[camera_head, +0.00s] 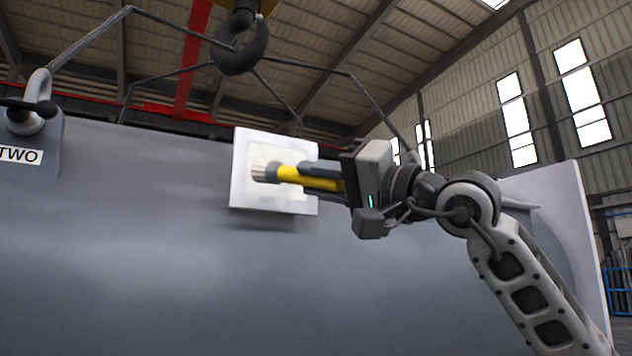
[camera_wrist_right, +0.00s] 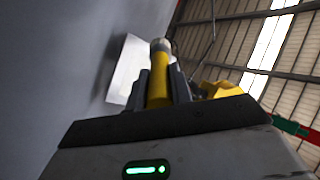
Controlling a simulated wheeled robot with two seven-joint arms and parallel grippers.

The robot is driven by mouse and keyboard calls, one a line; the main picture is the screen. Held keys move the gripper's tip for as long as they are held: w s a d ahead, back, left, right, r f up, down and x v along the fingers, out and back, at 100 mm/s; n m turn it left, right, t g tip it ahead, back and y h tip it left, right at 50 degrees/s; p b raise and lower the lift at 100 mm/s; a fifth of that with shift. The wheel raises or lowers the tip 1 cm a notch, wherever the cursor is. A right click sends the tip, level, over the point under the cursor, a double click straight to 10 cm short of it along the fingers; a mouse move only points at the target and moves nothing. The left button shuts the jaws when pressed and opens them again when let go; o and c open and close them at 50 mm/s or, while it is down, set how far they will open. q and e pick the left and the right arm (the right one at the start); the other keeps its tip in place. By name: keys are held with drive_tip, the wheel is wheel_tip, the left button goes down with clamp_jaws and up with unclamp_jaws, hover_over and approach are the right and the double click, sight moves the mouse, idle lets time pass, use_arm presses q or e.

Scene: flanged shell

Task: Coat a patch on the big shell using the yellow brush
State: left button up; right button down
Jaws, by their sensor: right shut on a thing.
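The big shell (camera_head: 120,250) is a large grey cylinder that fills the lower part of the head view; it also shows on the left of the right wrist view (camera_wrist_right: 50,70). A pale square patch (camera_head: 270,205) is on its upper side. My right gripper (camera_head: 312,178) is shut on the yellow brush (camera_head: 290,175), which points left. The bristles (camera_head: 259,171) are in front of the patch; I cannot tell whether they touch it. In the right wrist view the brush (camera_wrist_right: 157,90) stands between the fingers, its tip beside the patch (camera_wrist_right: 128,65). My left gripper is not in view.
A dark crane hook (camera_head: 240,50) hangs above the shell with sling lines running down. A shackle (camera_head: 35,105) sits on a lug at the left, by a label reading TWO (camera_head: 20,156). A pale flange (camera_head: 560,210) rises at the right, behind my right arm.

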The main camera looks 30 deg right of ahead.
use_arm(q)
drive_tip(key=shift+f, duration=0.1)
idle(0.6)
